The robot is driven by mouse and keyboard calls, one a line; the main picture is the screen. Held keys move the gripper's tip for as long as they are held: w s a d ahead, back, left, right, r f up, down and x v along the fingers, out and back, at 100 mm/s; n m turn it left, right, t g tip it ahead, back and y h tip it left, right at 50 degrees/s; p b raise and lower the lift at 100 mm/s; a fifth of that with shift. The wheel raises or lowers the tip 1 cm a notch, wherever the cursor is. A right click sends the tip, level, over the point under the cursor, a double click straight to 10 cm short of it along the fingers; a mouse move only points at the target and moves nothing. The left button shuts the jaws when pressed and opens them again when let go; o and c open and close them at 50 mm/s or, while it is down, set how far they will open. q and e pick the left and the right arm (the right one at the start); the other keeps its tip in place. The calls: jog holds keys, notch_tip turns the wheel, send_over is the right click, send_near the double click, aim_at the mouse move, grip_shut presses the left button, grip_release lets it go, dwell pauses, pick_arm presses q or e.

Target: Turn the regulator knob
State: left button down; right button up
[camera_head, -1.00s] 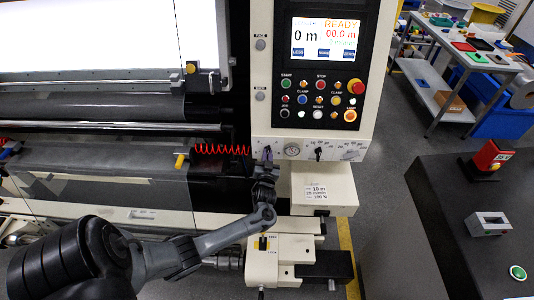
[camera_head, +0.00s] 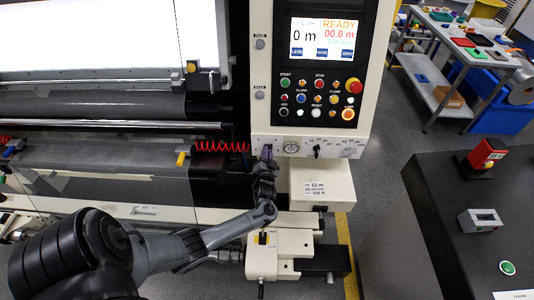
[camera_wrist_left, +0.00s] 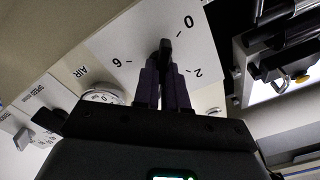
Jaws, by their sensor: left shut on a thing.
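The regulator knob (camera_wrist_left: 165,47) is a small black knob on a white dial plate marked 0, 2 and 6, seen in the left wrist view. My left gripper (camera_wrist_left: 163,85) is shut on it, one dark finger on either side. In the head view my left gripper (camera_head: 266,155) is at the left end of the pale strip under the button panel, and it hides the knob there. My right gripper is not in view.
A round gauge (camera_head: 291,147) sits just right of the gripper, with a black speed knob (camera_head: 317,150) beyond it. A red coiled hose (camera_head: 222,147) hangs to the left. A white box (camera_head: 322,184) juts out below the strip.

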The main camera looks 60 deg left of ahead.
pick_arm(q)
jog(key=c, duration=1.2)
grip_release()
jog(key=v, duration=1.1)
jog(key=shift+a, duration=0.1)
